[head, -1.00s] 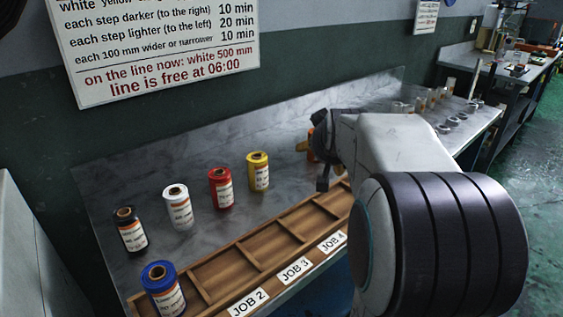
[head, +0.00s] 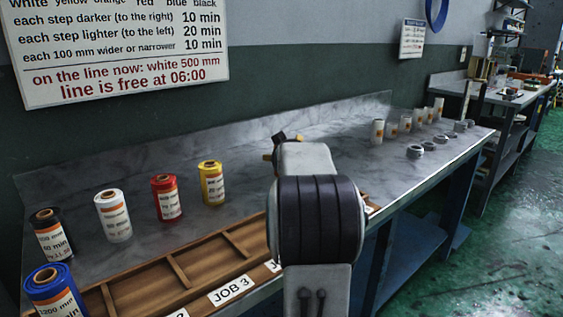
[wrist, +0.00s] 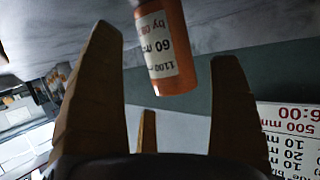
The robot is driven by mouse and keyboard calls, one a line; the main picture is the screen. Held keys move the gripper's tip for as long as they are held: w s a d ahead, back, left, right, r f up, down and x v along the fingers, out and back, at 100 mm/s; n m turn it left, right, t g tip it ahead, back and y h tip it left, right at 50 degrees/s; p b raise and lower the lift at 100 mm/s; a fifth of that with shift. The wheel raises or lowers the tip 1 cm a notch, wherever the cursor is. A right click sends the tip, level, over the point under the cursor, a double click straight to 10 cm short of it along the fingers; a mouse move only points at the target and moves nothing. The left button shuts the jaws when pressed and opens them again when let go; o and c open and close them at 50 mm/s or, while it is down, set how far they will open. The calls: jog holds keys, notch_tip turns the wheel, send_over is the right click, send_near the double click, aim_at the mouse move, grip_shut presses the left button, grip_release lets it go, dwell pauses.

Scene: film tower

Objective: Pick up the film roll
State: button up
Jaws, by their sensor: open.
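In the wrist view, an orange film roll (wrist: 168,45) with a white label reading 60 min and 1100 mm shows beyond and between my gripper's (wrist: 165,48) spread fingers. The fingers are open, and I see no grip on the roll. The picture appears upside down. In the head view, my gripper (head: 277,147) is mostly hidden behind my own arm, over the bench, and the orange roll is hidden there. Other film rolls stand upright to the left: yellow (head: 212,184), red (head: 166,198), white (head: 113,216), black (head: 51,235) and blue (head: 54,292).
A wooden compartment tray (head: 205,262) with job labels lies along the front edge of the grey bench (head: 330,145). Small white cylinders (head: 377,132) and grey rings (head: 415,151) stand at the bench's far right. A wall sign (head: 120,60) hangs above.

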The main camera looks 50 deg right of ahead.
jog(key=shift+b+x, duration=0.45)
jog(key=shift+x, duration=2.15)
jog(key=shift+d+r, duration=0.1)
jog(key=shift+s, duration=0.1)
jog(key=shift+c, duration=0.3)
jog(key=c, duration=0.9)
